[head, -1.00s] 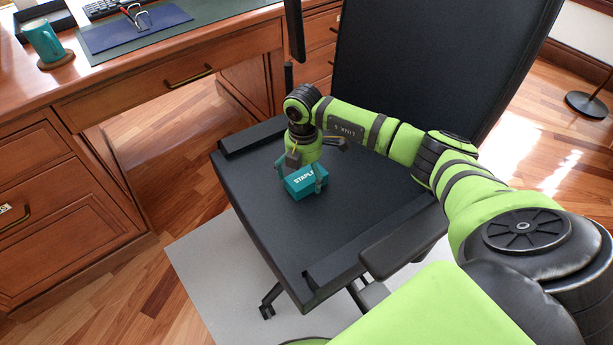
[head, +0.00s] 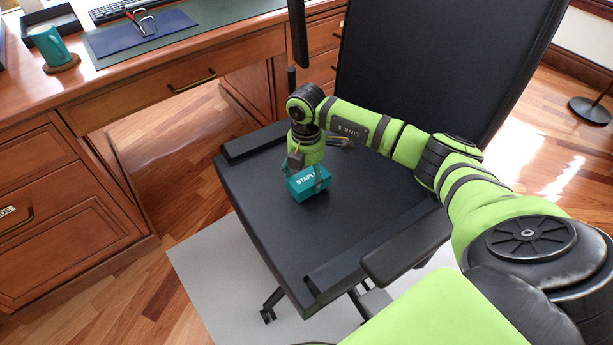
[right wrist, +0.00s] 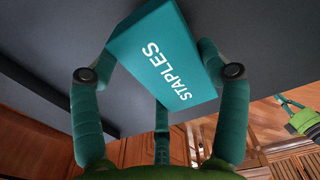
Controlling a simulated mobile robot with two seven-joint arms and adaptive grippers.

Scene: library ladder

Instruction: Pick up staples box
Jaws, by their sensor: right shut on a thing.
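The staples box (head: 308,185) is a teal carton with white "STAPLES" lettering, over the black chair seat (head: 340,222). My right gripper (head: 306,180) comes down from above with its fingers around the box, shut on it. In the right wrist view the box (right wrist: 166,60) sits tilted between the fingers of the gripper (right wrist: 160,76), its lettered face toward the camera. I cannot tell whether the box touches the seat. A green gripper-like part, probably my left gripper (right wrist: 290,103), shows small at the right wrist view's edge; its finger state is unclear. The head view does not show it.
The chair has a tall backrest (head: 440,75) behind my right arm and an armrest (head: 407,248) at the near side. A wooden desk (head: 150,85) stands at left with a teal mug (head: 48,45) and a blue folder (head: 140,32). Wood floor lies between.

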